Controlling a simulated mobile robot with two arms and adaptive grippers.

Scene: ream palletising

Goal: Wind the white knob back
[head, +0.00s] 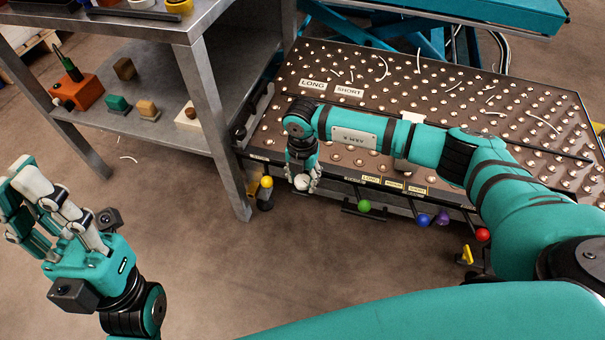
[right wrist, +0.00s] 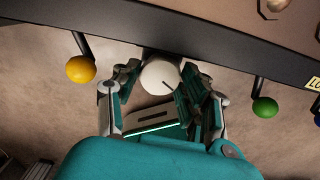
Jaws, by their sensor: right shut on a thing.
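A yellow ball knob (right wrist: 81,69) is left of the white one and a green ball knob (right wrist: 265,107) is right of it. Blue, purple and red balls (head: 482,235) follow along the edge. A grey metal shelf (head: 200,95) stands at left. The floor in front is clear.

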